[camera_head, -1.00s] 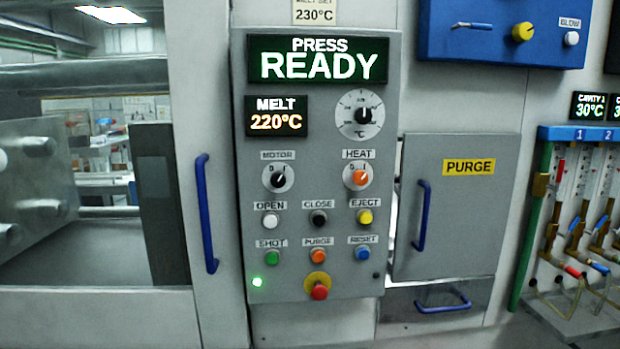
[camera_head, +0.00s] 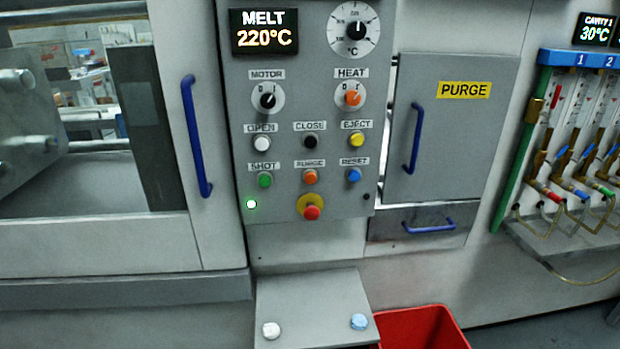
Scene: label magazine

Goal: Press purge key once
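The purge key is an orange round button (camera_head: 310,177) under a small PURGE label in the lower row of the grey control panel (camera_head: 232,110). A green SHOT button (camera_head: 265,180) is to its left and a blue RESET button (camera_head: 354,175) to its right. A red emergency stop (camera_head: 311,212) on a yellow disc sits just below it. The MELT display (camera_head: 264,31) reads 220°C. A separate grey door (camera_head: 430,150) right of the panel carries a yellow PURGE sign (camera_head: 464,90). Neither gripper is in view, and nothing covers the button.
A grey ledge (camera_head: 313,300) with a white and a blue button juts out below the panel. A red bin (camera_head: 425,325) stands to its right. Blue handles (camera_head: 196,135) flank the panel. Hoses and valves (camera_head: 570,180) are at far right. The space before the panel is clear.

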